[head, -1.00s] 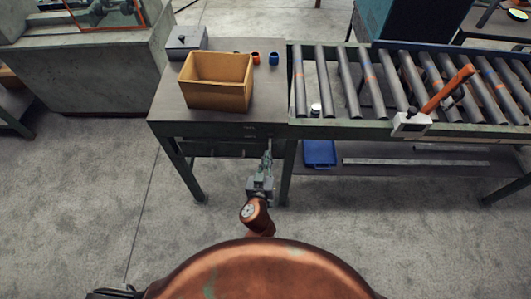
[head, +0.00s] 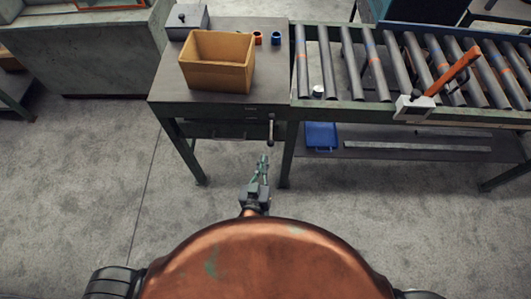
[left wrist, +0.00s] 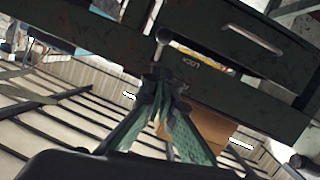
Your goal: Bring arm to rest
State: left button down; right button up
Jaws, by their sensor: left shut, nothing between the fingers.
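My left gripper (head: 262,166) points away from my body, in front of the workbench and short of its front edge. Its green fingers (left wrist: 160,82) are closed together with nothing between them in the left wrist view. Bare floor shows around the gripper in the head view, and it appears apart from the bench. My copper-coloured body hides most of the arm behind it. My right gripper is in neither view.
The workbench (head: 160,88) carries an open tan box (head: 216,78), a grey box and two small cups. A lever handle (head: 271,128) hangs at its front. A roller conveyor (head: 347,62) adjoins on the right, with a blue tray (head: 321,135) below. Floor nearby is clear.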

pick_arm(q)
jog(key=shift+s+r, duration=0.1)
jog(key=shift+s, duration=0.2)
notch_tip(320, 180, down, 20)
jog(key=s+a+m+g, duration=0.2)
jog(key=g, duration=0.2)
jog(key=s+a+f+m+g, duration=0.15)
jog(key=s+a+f, duration=0.3)
jog(key=f, duration=0.55)
jog(key=s+a+f+g, duration=0.3)
jog(key=s+f, duration=0.2)
jog(key=f, duration=0.6)
jog(key=s+a+f+g, duration=0.2)
jog(key=s+a+f, duration=0.4)
jog(key=s, duration=0.6)
jog(key=s+a+f+n+g+y, duration=0.1)
jog(key=s+a+f+g, duration=0.1)
jog(key=s+a+f, duration=0.5)
jog(key=s+a+f+g, duration=0.2)
jog(key=s+a+f, duration=0.4)
jog(key=s, duration=1)
jog(key=shift+s+a+f+y+p, duration=0.2)
jog(key=shift+s+a+y+p, duration=0.2)
jog(key=shift+a, duration=0.35)
jog(key=shift+w+g, duration=0.1)
jog(key=shift+g, duration=0.15)
